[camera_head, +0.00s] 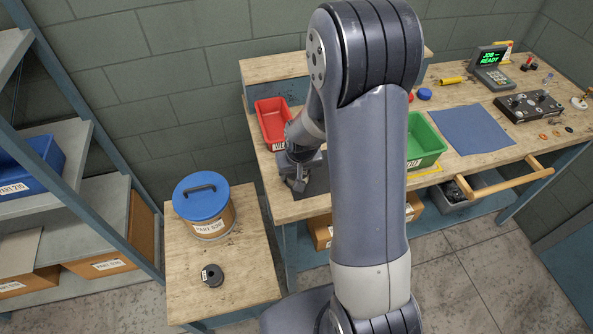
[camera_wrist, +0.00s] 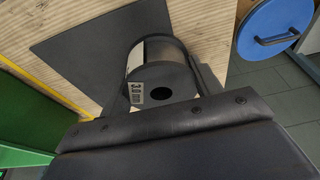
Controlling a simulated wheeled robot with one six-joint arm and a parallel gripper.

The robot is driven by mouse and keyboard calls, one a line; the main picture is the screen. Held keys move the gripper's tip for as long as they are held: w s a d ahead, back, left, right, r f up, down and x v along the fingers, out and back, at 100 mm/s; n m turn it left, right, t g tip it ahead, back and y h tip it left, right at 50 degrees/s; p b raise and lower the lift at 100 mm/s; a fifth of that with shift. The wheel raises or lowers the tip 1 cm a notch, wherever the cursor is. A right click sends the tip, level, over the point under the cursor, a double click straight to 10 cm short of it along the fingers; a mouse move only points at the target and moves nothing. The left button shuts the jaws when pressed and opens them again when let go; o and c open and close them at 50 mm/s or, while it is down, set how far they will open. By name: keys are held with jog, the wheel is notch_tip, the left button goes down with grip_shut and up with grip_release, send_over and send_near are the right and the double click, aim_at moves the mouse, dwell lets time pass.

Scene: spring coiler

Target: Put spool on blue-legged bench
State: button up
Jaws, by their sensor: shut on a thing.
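My gripper (camera_wrist: 164,78) is shut on a spool (camera_wrist: 178,72) in the wrist view. The spool has silvery sides, a dark end face with a hole and a white label reading 3.0 mm. It is over or on a dark mat (camera_wrist: 88,42); I cannot tell whether it touches. In the head view my gripper (camera_head: 298,184) is low over the front left of the long wooden workbench (camera_head: 466,168), which has blue legs. The spool is not clear there. A smaller wooden bench (camera_head: 240,285) with blue-grey legs stands to the left.
The small bench holds a blue-lidded tub (camera_head: 205,218) and a small dark ring-like part (camera_head: 212,275); its front right is clear. A red bin (camera_head: 272,122) and green bin (camera_head: 424,142) flank my arm. Shelves (camera_head: 62,190) stand at far left.

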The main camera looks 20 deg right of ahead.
jog(key=o, duration=1.5)
jog(key=shift+c, duration=0.2)
jog(key=v, duration=1)
jog(key=shift+r+b, duration=0.35)
jog(key=shift+r, duration=0.05)
